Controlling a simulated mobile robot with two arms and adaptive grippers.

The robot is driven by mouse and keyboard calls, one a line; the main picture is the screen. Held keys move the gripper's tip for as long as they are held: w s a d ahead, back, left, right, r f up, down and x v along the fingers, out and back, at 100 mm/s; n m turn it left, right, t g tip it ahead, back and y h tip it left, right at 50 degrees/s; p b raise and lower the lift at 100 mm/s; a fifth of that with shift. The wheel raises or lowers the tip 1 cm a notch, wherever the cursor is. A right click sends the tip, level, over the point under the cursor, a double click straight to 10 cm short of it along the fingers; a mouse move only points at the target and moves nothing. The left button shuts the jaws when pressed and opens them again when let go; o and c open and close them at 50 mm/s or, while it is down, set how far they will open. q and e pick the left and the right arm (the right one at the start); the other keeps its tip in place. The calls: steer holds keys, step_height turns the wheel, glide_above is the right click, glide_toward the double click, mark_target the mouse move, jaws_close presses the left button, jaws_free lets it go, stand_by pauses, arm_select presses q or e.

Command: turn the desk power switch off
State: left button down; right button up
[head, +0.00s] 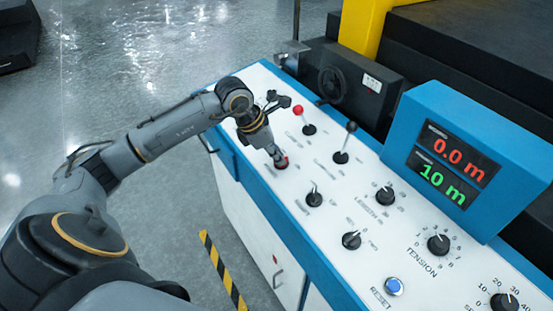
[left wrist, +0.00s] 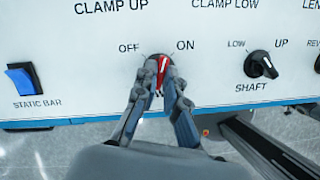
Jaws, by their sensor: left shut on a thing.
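The power switch is a small red knob (left wrist: 162,71) on the white desk panel, between the labels OFF on its left and ON on its right. Its pointer end looks roughly upright between the two labels, with the exact angle hard to tell. My left gripper (left wrist: 163,84) is shut on the red knob, one finger on each side. The fingers hide the lower part of the knob and any label under it. In the head view, my left gripper (head: 279,160) reaches down to the red knob (head: 282,163) near the panel's front edge. My right gripper is not in view.
Near the switch are a black shaft knob (left wrist: 262,65), a blue static bar rocker (left wrist: 20,78), a red-topped clamp lever (head: 298,110) and a black-topped one (head: 351,127). A blue display box (head: 475,160) reads 0.0 m and 10 m. A blue reset button (head: 393,286) sits at the front.

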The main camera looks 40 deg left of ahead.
arm_select(q)
steer(key=n+b, duration=0.1)
steer(key=n, duration=0.1)
steer(key=f+n+b, duration=0.1)
steer(key=shift+s+d+n+y, duration=0.15)
steer(key=shift+d+n+y, duration=0.05)
steer(key=shift+n+y, duration=0.2)
steer(key=n+y+b, duration=0.1)
steer(key=n+b, duration=0.1)
steer(key=n, duration=0.1)
steer(key=shift+d+n+t, duration=0.1)
steer(key=shift+n+t, duration=0.2)
steer(key=n+b, duration=0.1)
steer(key=n, duration=0.1)
steer(key=shift+r+n+y+b, duration=0.1)
steer(key=shift+n+y+b, duration=0.2)
steer(key=shift+b, duration=0.05)
steer(key=shift+d+n+y+b, duration=0.15)
steer(key=shift+n+y+b, duration=0.3)
steer(key=shift+n, duration=1.05)
steer(key=c, duration=1.4)
jaws_free()
steer(key=shift+r, duration=0.2)
